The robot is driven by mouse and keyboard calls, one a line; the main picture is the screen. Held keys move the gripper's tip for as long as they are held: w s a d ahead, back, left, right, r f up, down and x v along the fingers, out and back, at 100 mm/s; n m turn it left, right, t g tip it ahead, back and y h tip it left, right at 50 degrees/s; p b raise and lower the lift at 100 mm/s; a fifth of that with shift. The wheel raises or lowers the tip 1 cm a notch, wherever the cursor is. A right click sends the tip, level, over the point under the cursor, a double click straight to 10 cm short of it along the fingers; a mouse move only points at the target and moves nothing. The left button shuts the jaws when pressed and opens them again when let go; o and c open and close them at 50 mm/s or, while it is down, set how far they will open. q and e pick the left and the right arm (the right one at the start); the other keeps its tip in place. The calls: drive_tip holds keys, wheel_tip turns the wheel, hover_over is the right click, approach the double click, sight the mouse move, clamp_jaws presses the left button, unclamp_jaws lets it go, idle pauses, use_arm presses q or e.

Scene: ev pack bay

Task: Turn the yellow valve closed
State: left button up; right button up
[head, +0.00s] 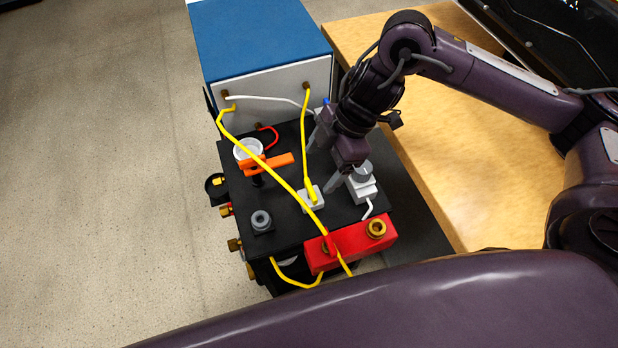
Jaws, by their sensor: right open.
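A black box (289,223) carries several fittings on its top. I see no valve that is clearly yellow. An orange lever handle (268,163) lies across the left part of the top, beside a white round gauge-like part (247,150). My right gripper (321,165) reaches in from the right over the box's right half. It is open, with its fingers spread and nothing seen between them. It is to the right of the orange handle, apart from it. My left gripper is out of view.
Yellow cables (283,184) arch over the box, one ending at a small white socket (311,199). A red block (351,243) with brass fittings sits at the front. A grey-knobbed white part (362,186) stands right. A blue-topped cabinet (258,40) stands behind, a wooden table (470,190) right.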

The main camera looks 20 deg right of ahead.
sight(311, 188)
drive_tip(key=x, duration=0.3)
drive_tip(key=d+x, duration=0.1)
drive_tip(key=x, duration=0.2)
drive_tip(key=shift+s+f, duration=0.15)
drive_tip(key=shift+x, duration=0.75)
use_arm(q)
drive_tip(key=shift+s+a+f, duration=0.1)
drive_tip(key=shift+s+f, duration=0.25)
